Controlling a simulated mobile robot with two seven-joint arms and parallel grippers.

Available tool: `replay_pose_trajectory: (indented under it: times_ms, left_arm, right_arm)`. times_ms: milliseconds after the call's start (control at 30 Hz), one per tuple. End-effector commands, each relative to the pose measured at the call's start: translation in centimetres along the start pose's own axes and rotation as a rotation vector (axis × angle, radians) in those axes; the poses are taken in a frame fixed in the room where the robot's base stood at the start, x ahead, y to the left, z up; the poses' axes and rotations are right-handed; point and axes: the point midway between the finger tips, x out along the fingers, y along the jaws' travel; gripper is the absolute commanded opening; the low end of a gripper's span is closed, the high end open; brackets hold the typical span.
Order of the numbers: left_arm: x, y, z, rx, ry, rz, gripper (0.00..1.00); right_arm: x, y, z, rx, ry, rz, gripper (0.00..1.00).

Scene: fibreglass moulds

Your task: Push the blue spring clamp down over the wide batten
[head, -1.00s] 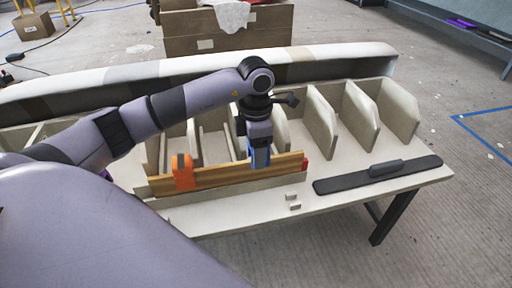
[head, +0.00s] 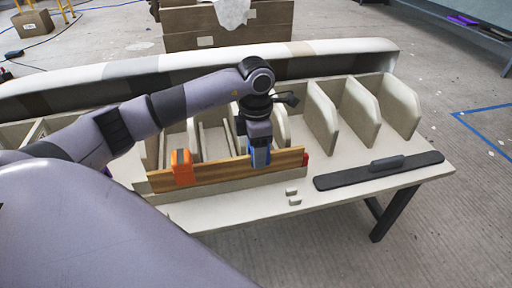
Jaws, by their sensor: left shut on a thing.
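The wide batten (head: 220,174) is a long wooden strip standing on edge along the front of the mould table. An orange clamp (head: 181,168) sits over it toward its left end, and a small red piece (head: 305,159) is at its right end. The blue spring clamp (head: 260,158) is at the batten's top edge, right of its middle. My left gripper (head: 258,146) points down from above and is shut on the blue clamp, hiding its upper part. How far the clamp's jaws straddle the batten is hard to tell. My right gripper is not in view.
Upright cream ribs (head: 320,118) stand behind the batten, with a long curved mould (head: 330,62) at the back. The front strip is otherwise mostly clear.

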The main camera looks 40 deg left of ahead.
Motion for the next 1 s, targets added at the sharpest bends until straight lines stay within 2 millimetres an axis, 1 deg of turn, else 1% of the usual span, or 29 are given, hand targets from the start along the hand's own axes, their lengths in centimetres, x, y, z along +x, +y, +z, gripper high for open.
replay_pose_trajectory:
  times_ms: [700, 733, 767, 800, 1000]
  left_arm:
    - [1.9, 0.0, 0.0, -0.001, 0.001, 0.000, 0.25]
    - [1.8, 0.0, 0.0, -0.001, 0.001, 0.000, 0.64]
    - [1.8, 0.0, 0.0, -0.001, 0.001, 0.000, 0.73]
    - [1.8, 0.0, 0.0, 0.000, 0.001, 0.000, 0.86]
    - [1.8, 0.0, 0.0, 0.000, 0.001, 0.000, 0.87]
  right_arm:
    - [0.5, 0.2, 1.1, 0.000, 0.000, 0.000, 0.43]
    - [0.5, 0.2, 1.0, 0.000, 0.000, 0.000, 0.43]
    - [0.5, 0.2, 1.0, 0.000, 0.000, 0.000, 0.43]
    - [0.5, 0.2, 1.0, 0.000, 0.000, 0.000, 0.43]
    - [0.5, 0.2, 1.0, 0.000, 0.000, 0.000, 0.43]
